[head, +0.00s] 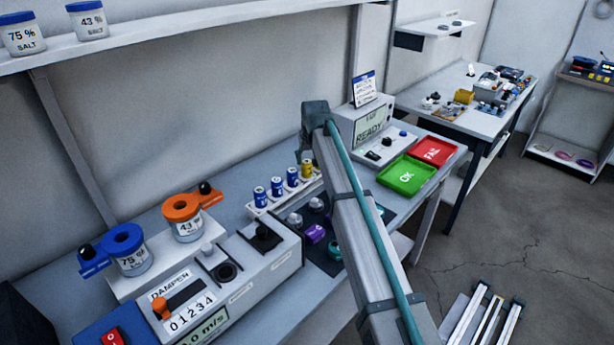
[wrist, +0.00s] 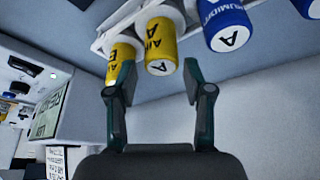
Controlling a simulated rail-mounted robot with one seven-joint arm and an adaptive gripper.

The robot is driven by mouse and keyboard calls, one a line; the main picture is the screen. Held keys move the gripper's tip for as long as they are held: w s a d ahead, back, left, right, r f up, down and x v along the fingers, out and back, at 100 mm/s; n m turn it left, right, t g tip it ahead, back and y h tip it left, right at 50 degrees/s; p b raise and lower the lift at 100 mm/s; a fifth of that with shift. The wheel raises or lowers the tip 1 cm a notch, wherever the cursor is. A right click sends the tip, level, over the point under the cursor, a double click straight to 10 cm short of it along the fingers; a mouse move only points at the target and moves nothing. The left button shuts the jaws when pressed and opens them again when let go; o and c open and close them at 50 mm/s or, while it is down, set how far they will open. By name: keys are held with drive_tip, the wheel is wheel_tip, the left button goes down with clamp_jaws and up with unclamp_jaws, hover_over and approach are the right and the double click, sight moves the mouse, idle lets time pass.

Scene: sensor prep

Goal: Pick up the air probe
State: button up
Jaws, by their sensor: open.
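In the wrist view, two yellow probes marked A show at the top: one in the upper middle (wrist: 161,48), and one to its left (wrist: 124,50), partly behind the left finger. The lettering on them looks like "AIR", seen upside down. In the head view, a yellow probe (head: 307,168) stands at the right end of a white rack (head: 255,211). My gripper (wrist: 156,82) is open and empty. The middle yellow probe lies in line with the gap between its fingers; I cannot tell how far off it is. My fingers cannot be made out in the head view.
Blue probes (head: 276,187) stand in the same rack; one (wrist: 226,24) is close on the right in the wrist view. A READY instrument (head: 368,130), green OK tray (head: 405,175) and red FAIL tray (head: 432,151) stand to the right. A damper unit (head: 215,290) is in front.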

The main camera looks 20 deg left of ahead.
sight(307, 161)
drive_tip(key=shift+p+x, duration=0.95)
drive_tip(key=shift+x, duration=1.7)
drive_tip(key=shift+a, duration=0.1)
clamp_jaws()
drive_tip(key=shift+r, duration=0.1)
drive_tip(key=shift+r, duration=0.25)
wheel_tip(307, 161, up, 3)
drive_tip(key=shift+f+p, duration=0.25)
drive_tip(key=shift+p, duration=0.55)
drive_tip(key=s+d+r+p, duration=0.5)
drive_tip(key=s+d+r, duration=0.3)
drive_tip(key=s, duration=0.3)
drive_tip(key=shift+v, duration=0.95)
